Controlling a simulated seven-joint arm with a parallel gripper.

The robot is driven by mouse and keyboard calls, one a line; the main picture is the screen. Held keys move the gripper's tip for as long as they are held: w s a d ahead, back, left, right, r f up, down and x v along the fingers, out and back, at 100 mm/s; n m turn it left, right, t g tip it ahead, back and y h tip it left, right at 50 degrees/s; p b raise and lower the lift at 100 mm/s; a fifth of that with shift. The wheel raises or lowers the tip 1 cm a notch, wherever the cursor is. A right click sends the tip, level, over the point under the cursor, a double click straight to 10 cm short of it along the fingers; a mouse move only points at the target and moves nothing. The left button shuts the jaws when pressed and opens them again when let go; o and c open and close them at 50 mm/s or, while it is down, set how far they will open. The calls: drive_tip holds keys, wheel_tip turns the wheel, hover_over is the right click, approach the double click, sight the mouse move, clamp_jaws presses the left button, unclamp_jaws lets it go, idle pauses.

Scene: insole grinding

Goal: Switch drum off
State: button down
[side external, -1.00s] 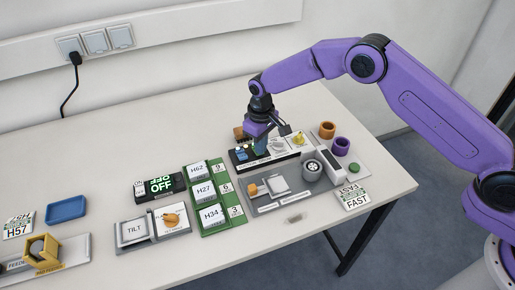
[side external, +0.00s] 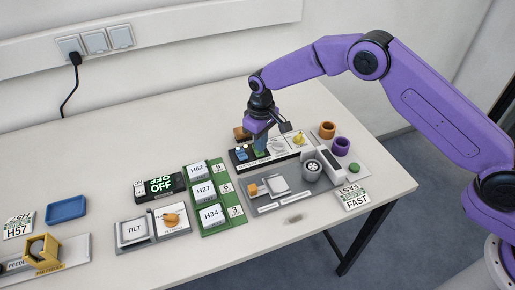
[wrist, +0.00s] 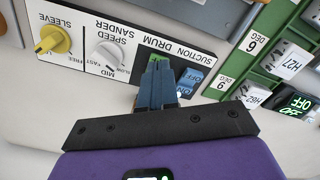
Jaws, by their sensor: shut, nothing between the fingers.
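The control panel (wrist: 118,65) carries a drum sander switch (wrist: 155,57) with a green face and a blue suction switch (wrist: 192,76) beside it. My gripper (wrist: 155,66) is shut and empty, with its blue fingertips right at the drum switch and covering part of it. I cannot tell whether they touch it. In the side view my gripper (side external: 261,153) points down over the panel, and the blue suction switch (side external: 241,154) shows just left of it. The drum switch's label and position are mostly hidden by the fingers.
A white speed knob (wrist: 107,52) and a yellow sleeve knob (wrist: 52,39) sit on the same panel. A green rack (side external: 237,211) with labelled blocks stands left of the panel. A drum (side external: 312,170) and orange (side external: 327,130) and purple (side external: 341,146) rings are to the right.

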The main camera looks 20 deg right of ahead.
sight(261, 155)
drive_tip(key=shift+r, duration=2.6)
drive_tip(key=s+d+r+n, duration=0.2)
drive_tip(key=s+d+r, duration=0.1)
drive_tip(key=s+r, duration=0.4)
drive_tip(key=s+d+r+n, duration=0.1)
drive_tip(key=s+d+r, duration=0.3)
drive_tip(key=s, duration=0.5)
drive_tip(key=s+d+r+n, duration=0.1)
drive_tip(key=s+d, duration=0.8)
drive_tip(key=s, duration=0.2)
drive_tip(key=s+d+r+n, duration=0.1)
drive_tip(key=s+d+n, duration=0.1)
drive_tip(key=s+d, duration=0.6)
drive_tip(key=s, duration=0.4)
drive_tip(key=shift+s+d+r+n, duration=0.25)
drive_tip(key=shift+s+d+n, duration=0.05)
drive_tip(key=shift+d, duration=0.1)
